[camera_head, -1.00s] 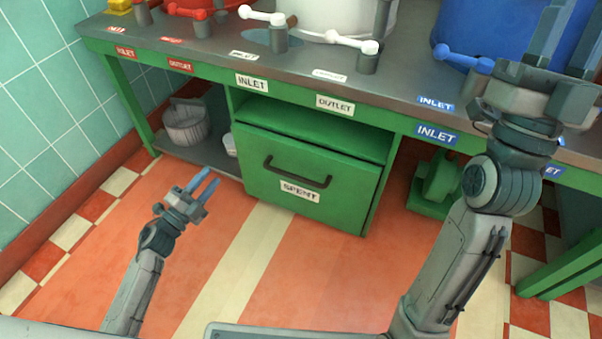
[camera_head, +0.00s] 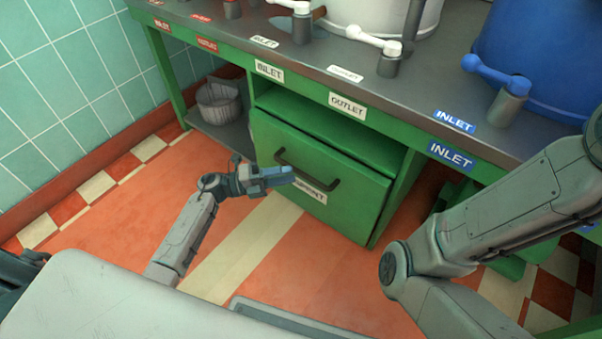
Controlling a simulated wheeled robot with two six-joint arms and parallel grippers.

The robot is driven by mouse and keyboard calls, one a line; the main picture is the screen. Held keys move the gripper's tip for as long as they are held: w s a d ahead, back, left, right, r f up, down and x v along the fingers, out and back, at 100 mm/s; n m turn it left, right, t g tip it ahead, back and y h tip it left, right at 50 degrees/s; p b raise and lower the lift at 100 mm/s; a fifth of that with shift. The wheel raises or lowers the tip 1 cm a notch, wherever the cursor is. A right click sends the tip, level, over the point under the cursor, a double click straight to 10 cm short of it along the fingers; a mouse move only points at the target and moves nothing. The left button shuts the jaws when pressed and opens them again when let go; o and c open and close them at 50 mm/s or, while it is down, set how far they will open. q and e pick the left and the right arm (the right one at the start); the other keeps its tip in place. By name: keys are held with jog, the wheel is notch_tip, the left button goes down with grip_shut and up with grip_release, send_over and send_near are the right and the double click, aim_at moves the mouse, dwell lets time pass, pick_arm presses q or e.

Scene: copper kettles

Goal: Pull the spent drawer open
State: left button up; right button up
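The spent drawer (camera_head: 320,215) is a green front under the bench, with a dark bar handle (camera_head: 330,183) and a white "SPENT" label (camera_head: 311,192) partly covered by my gripper. The drawer looks shut. My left gripper (camera_head: 290,174) is in front of the drawer, its blue fingers pointing right, overlapping the left part of the handle and label in the view. I see the fingers side-on, so their gap is hidden, and contact with the handle cannot be told. My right arm crosses the right side; its gripper is outside the picture.
The green bench has a grey top (camera_head: 330,62) with white valve levers, a blue vessel (camera_head: 540,50) and a white vessel (camera_head: 385,15). An open shelf slot lies above the drawer. A grey bucket (camera_head: 218,105) stands on the lower shelf. The floor before the drawer is clear.

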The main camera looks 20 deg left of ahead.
aim_at(300, 172)
pick_arm(q)
jog(key=shift+b+x, duration=0.45)
jog(key=shift+x, duration=1.9)
grip_shut()
